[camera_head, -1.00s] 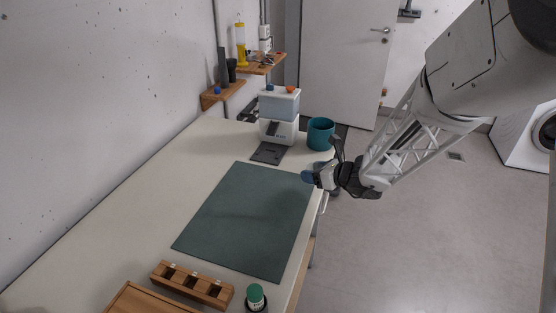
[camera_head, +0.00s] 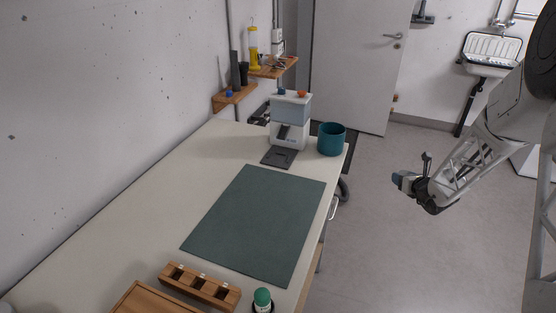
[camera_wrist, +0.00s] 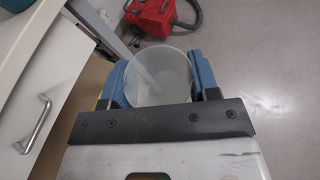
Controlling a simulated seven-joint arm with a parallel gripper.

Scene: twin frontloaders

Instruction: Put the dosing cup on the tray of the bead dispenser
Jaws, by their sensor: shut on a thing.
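The bead dispenser (camera_head: 290,118) is a white and light-blue box with blue and orange caps on top, at the far end of the worktop. Its dark flat tray (camera_head: 278,157) sticks out at its front and looks bare. My gripper (camera_head: 398,178) is out over the floor, right of the worktop and apart from it. In the wrist view my gripper (camera_wrist: 160,82) has its blue fingers shut on the translucent dosing cup (camera_wrist: 160,75), one on each side. The cup's round open rim faces the camera and it looks empty. In the head view the cup is hard to make out.
A teal pot (camera_head: 331,140) stands right of the dispenser near the worktop edge. A green mat (camera_head: 255,222) covers the middle. A wooden holder (camera_head: 199,286) and a green-capped bottle (camera_head: 262,299) are in front. A red machine (camera_wrist: 152,16) stands on the floor.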

